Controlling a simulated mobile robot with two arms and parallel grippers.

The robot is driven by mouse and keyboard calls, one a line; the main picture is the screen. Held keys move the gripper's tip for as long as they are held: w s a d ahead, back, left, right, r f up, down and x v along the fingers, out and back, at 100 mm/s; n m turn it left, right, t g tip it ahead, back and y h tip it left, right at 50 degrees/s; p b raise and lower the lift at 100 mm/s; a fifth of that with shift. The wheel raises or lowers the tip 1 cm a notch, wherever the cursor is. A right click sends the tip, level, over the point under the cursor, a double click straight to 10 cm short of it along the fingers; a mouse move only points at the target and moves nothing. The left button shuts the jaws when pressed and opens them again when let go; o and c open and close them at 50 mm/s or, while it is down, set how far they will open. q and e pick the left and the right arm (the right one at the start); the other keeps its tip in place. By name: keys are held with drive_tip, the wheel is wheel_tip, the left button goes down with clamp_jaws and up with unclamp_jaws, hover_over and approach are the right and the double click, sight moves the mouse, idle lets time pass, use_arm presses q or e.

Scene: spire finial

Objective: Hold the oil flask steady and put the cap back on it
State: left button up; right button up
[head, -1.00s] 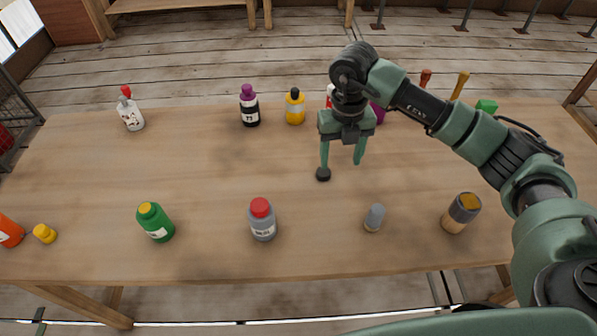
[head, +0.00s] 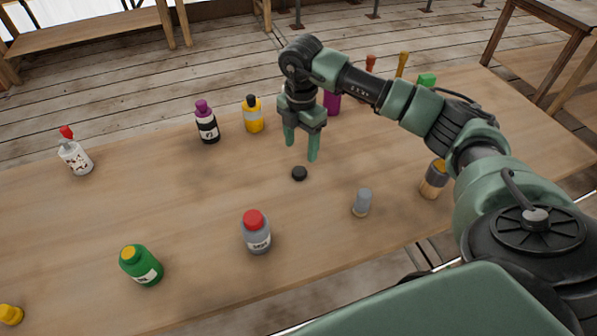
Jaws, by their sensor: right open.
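A small round black cap (head: 299,173) lies on the wooden table (head: 200,200) near the middle. My right gripper (head: 301,152) is open and empty. Its two green fingers point down just beyond the cap in the picture, apart from it. Several bottles stand on the table, and I cannot tell which is the oil flask. They include a yellow bottle with a black top (head: 254,116), a grey bottle with a red cap (head: 256,233) and a green bottle with a yellow cap (head: 141,265). My left gripper is not in view.
A purple-topped black bottle (head: 207,124) and a white bottle with a red top (head: 75,154) stand at the far left. A small grey-topped container (head: 362,202) and a grey-and-tan jar (head: 433,180) stand right of the cap.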

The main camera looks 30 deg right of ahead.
sight(300, 170)
drive_tip(key=shift+a+f, duration=0.1)
drive_tip(key=shift+f, duration=1.15)
drive_tip(key=shift+s+f+p, duration=0.1)
drive_tip(key=shift+f+p, duration=0.1)
drive_tip(key=shift+p, duration=0.15)
drive_tip(key=f, duration=0.2)
drive_tip(key=f+p, duration=0.1)
drive_tip(key=shift+s+a+f, duration=0.2)
drive_tip(key=shift+f, duration=0.7)
